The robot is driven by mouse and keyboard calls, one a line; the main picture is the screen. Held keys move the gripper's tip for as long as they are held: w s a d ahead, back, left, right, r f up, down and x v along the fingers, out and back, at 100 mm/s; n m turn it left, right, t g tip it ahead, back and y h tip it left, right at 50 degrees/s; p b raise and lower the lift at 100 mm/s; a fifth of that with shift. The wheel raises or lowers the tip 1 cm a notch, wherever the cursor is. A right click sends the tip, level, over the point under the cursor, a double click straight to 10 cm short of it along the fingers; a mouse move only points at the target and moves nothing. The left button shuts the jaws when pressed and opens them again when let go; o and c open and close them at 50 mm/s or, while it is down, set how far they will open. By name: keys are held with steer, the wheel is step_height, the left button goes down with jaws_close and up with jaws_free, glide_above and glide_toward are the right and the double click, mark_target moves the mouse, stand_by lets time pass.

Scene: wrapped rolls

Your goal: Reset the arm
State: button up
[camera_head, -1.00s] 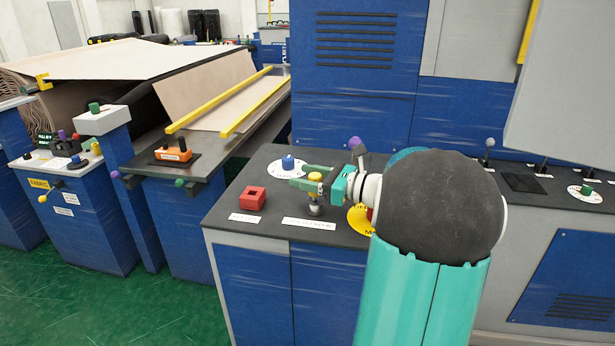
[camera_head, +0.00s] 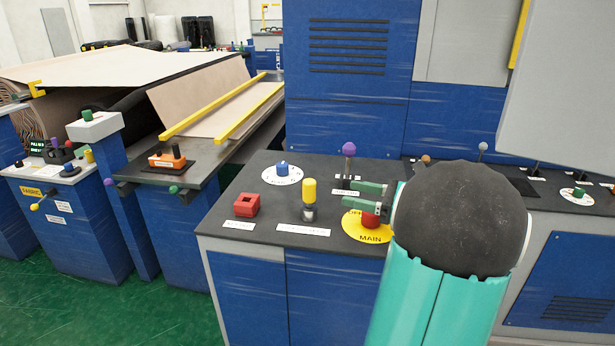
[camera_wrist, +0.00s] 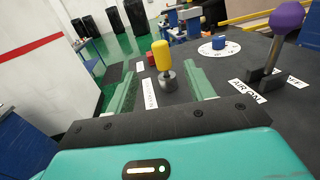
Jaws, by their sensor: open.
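My gripper (camera_head: 360,197) is over the right part of the black control panel top (camera_head: 262,218) in the head view. Its two green fingers point left and are apart, with nothing held between them. In the wrist view my gripper (camera_wrist: 161,93) has the yellow-topped lever (camera_head: 309,193) ahead of it, seen between the fingers (camera_wrist: 162,57). The lever stands upright and clear of the fingers in the head view. My dark round arm joint hides part of the panel's right side.
A purple-knobbed lever (camera_head: 348,150) stands just behind my gripper. A red knob on a yellow MAIN disc (camera_head: 370,236) lies below the fingers. A blue knob (camera_head: 282,169) and a red square block (camera_head: 247,205) are to the left. Green floor (camera_head: 100,310) is open at lower left.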

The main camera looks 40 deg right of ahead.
steer(key=w+a+n+g, duration=0.1)
steer(key=a+n, duration=0.1)
steer(key=a, duration=0.2)
steer(key=w+a+n+g+y, duration=0.1)
steer(key=a+g, duration=0.1)
steer(key=a, duration=0.2)
steer(key=w+a+n+g, duration=0.1)
steer(key=a+n+g, duration=0.1)
steer(key=a, duration=0.2)
steer(key=shift+w+a+f+n+y, duration=0.3)
steer(key=shift+w+a+f+y, duration=0.05)
steer(key=shift+a+f+y, duration=0.05)
steer(key=s+a+f+n+g+h, duration=0.1)
steer(key=s+a+n+g+h, duration=0.1)
steer(key=a+n, duration=0.5)
steer(key=s+a+f+n+g+h, duration=0.1)
steer(key=s+a+n+h, duration=0.3)
steer(key=a+n, duration=0.4)
steer(key=s+a+f+n+g+h, duration=0.2)
steer(key=s+a+n+h, duration=0.1)
steer(key=a+n, duration=0.5)
steer(key=shift+s+a+f+n+g+h, duration=0.2)
steer(key=shift+s+f+n+g+h, duration=0.15)
steer(key=shift+n, duration=0.75)
